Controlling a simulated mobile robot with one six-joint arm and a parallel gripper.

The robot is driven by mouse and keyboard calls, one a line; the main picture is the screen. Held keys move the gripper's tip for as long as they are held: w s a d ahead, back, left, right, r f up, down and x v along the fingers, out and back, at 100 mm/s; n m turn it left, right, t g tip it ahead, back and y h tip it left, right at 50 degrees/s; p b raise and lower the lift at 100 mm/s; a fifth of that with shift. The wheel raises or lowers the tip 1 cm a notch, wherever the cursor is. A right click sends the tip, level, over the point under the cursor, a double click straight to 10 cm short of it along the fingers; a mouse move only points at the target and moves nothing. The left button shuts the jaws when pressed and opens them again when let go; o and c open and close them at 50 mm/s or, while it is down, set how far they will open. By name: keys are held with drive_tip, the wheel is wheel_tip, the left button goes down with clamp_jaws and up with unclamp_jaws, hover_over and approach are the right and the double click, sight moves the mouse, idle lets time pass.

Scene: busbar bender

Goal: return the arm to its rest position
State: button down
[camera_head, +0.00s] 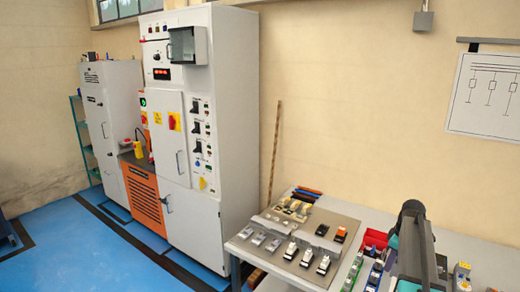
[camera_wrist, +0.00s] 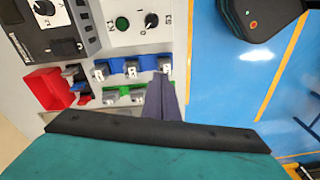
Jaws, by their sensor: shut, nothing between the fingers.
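My gripper (camera_wrist: 164,82) shows in the wrist view as two dark grey fingers lying together, shut with nothing held. They reach out past a black bar and a teal body across the bottom of the picture. The fingertips appear over or beside a row of small switch parts in blue and green holders (camera_wrist: 110,90); the gap to them cannot be told. In the head view part of my arm, teal and dark grey, stands over the table at the lower right. My fingertips cannot be made out there.
A grey table (camera_head: 480,255) carries a board (camera_head: 330,222) with rows of small electrical parts. A red bin (camera_head: 375,238) also shows in the wrist view (camera_wrist: 48,90). Tall grey cabinets (camera_head: 233,110) stand at left. The blue floor (camera_head: 75,250) before them is mostly clear.

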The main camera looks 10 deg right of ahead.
drive_tip(key=s+a+f+m, duration=0.2)
drive_tip(key=s+a+f, duration=0.35)
drive_tip(key=a, duration=0.75)
drive_tip(key=s+a+f+m+h, duration=0.1)
drive_tip(key=s+a+f+m, duration=0.25)
drive_tip(key=a+f, duration=0.65)
drive_tip(key=s+a+f+m, duration=0.25)
drive_tip(key=s+a, duration=0.25)
drive_tip(key=a, duration=1.2)
drive_tip(key=s+f+g+b, duration=0.3)
drive_tip(key=s+f+b, duration=0.3)
drive_tip(key=s+f, duration=0.6)
drive_tip(key=s+f+g+b, duration=0.3)
drive_tip(key=s+f+b, duration=0.4)
drive_tip(key=s+f, duration=0.6)
wheel_tip(320, 180, down, 7)
drive_tip(key=shift+d+n+g, duration=0.3)
drive_tip(key=shift+d, duration=0.05)
